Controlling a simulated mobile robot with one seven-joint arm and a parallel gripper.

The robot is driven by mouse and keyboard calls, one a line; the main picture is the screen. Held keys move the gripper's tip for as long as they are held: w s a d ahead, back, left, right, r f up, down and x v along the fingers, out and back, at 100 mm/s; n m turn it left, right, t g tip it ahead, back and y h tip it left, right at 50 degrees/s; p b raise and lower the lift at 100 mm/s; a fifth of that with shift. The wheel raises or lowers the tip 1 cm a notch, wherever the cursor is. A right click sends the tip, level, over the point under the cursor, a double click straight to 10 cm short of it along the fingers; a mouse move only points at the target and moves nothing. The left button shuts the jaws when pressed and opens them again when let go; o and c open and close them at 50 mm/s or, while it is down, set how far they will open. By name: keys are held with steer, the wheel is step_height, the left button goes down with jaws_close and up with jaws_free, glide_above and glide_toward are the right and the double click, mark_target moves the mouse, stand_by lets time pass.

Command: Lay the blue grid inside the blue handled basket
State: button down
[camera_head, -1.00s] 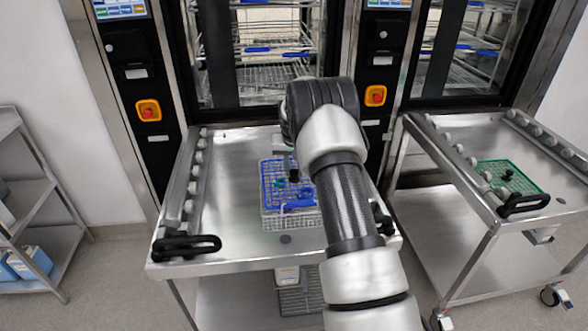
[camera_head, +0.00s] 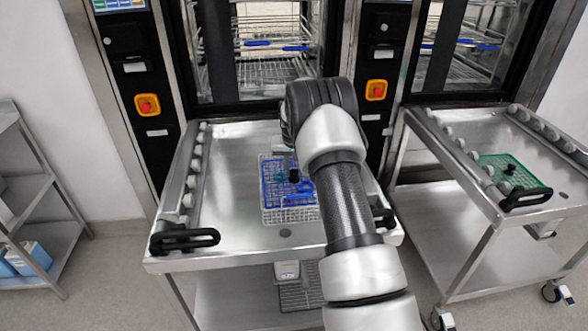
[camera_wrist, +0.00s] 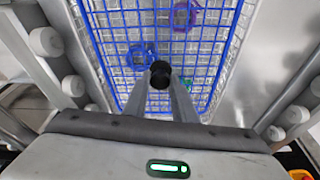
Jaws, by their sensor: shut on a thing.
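The blue grid (camera_head: 268,190) is a flat blue wire frame on the left cart. It lies over the wire basket (camera_head: 290,216), within its outline; I cannot tell its exact height against the rim. A blue handle piece (camera_head: 299,199) shows at the basket's near side. A black knob (camera_head: 293,176) stands up at the middle of the grid. In the wrist view my gripper (camera_wrist: 160,78) is shut on this knob, above the blue grid (camera_wrist: 222,50). Blue, purple and green small items show through the mesh. My arm hides the basket's right side in the head view.
The left cart top (camera_head: 235,145) has roller rails and a black handle (camera_head: 184,238); it is bare around the basket. A second cart (camera_head: 455,150) at right holds a green grid (camera_head: 520,172). Washers with glass doors stand behind. A shelf rack (camera_head: 35,215) stands at left.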

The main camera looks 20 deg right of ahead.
mark_target(294, 172)
steer(key=shift+f+b, duration=0.6)
steer(key=shift+f, duration=0.4)
steer(key=c, duration=1.4)
jaws_free()
step_height(294, 172, up, 15)
steer(key=p, duration=0.7)
steer(key=shift+p, duration=0.35)
